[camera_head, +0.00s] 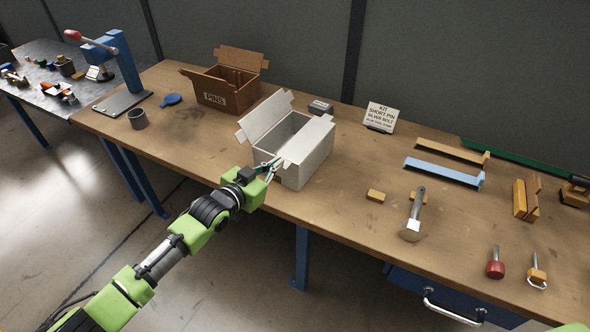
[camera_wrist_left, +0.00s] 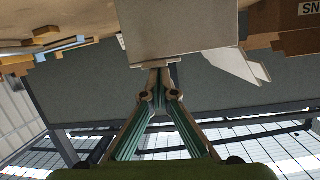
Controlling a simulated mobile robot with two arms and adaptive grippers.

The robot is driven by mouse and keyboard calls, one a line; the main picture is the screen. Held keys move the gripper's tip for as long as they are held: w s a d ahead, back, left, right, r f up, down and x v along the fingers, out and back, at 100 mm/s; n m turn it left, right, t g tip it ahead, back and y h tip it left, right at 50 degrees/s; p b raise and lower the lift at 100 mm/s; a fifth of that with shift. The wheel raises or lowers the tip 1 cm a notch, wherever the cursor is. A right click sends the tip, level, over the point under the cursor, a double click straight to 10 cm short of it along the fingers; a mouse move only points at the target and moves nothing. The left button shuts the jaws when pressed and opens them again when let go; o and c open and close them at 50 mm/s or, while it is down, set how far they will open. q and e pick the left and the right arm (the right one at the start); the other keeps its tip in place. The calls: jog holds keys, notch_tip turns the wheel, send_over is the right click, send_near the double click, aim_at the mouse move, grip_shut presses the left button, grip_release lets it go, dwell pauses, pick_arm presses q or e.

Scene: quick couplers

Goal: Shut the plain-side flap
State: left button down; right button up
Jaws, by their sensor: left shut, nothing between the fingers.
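A white box (camera_head: 263,153) stands on the bench, partly open at the top. Its long left flap (camera_head: 265,117) stands up and leans outward. Its long right flap (camera_head: 307,148) lies over the right part of the opening. A small end flap sticks out at the near end, beside my left gripper. No marking shows which side is plain. My left gripper (camera_head: 274,164) is shut and empty at the box's near end; whether it touches cannot be told. In the left wrist view the box (camera_wrist_left: 178,30) is just beyond the fingertips (camera_wrist_left: 160,92), with a flap (camera_wrist_left: 236,63) beside it.
A brown PINS box (camera_head: 228,92) stands behind left, and a kit sign (camera_head: 380,116) behind right. A small yellow block (camera_head: 376,195) and a hammer-like tool (camera_head: 413,215) lie to the right. A grey cup (camera_head: 138,119) stands left. The bench between cup and white box is mostly clear.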

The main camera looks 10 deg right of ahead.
dwell(0.6)
pick_arm(q)
jog(key=s+a+r, duration=0.6)
jog(key=s, duration=0.1)
jog(key=shift+s+a+r+p, duration=0.15)
jog(key=shift+a+p, duration=0.15)
jog(key=shift+p, duration=0.05)
